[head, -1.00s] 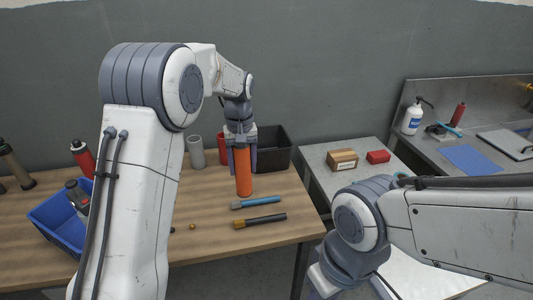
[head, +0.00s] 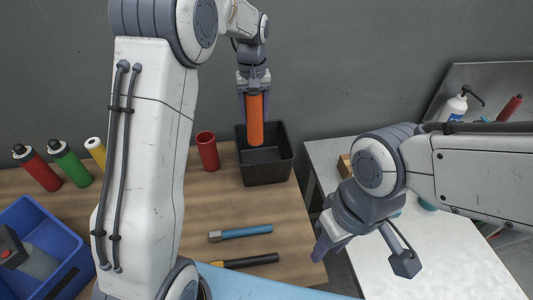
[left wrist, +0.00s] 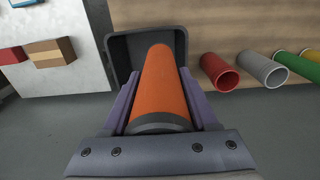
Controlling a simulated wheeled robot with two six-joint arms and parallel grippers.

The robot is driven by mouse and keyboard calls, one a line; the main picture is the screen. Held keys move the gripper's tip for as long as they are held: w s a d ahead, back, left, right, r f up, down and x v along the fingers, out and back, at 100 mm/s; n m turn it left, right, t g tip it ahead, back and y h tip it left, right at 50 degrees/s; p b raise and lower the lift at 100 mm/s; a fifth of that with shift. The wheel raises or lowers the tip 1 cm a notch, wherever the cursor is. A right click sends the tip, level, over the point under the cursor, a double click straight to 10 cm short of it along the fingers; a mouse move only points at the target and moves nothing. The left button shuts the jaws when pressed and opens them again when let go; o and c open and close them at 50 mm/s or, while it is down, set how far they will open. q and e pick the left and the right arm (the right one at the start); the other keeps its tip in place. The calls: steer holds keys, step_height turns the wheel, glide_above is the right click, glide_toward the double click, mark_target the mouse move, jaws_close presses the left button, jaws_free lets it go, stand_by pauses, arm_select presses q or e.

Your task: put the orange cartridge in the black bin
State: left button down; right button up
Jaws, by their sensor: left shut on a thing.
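The orange cartridge (head: 255,125) is held upright in my left gripper (head: 254,102), whose fingers close on its upper part. The black bin (head: 267,174) stands at the back right of the wooden table. In the head view the cartridge's lower end overlaps the bin's opening. In the left wrist view the cartridge (left wrist: 163,85) points into the bin (left wrist: 118,50), its far end inside the rim's outline. How far it is above the bin floor is unclear. The visible bin interior looks empty.
A red cup (head: 207,152) stands left of the bin. A blue-handled tool (head: 240,233) and a yellow-and-black tool (head: 245,262) lie in front. A blue crate (head: 68,268) is at left. Several bottles stand behind it. A white side table (head: 440,265) is at right.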

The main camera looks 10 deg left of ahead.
arm_select(q)
step_height(320, 180, down, 18)
steer(key=p, duration=0.5)
steer(key=shift+w, duration=0.15)
steer(key=shift+f, duration=0.1)
steer(key=shift+c, duration=0.9)
jaws_free()
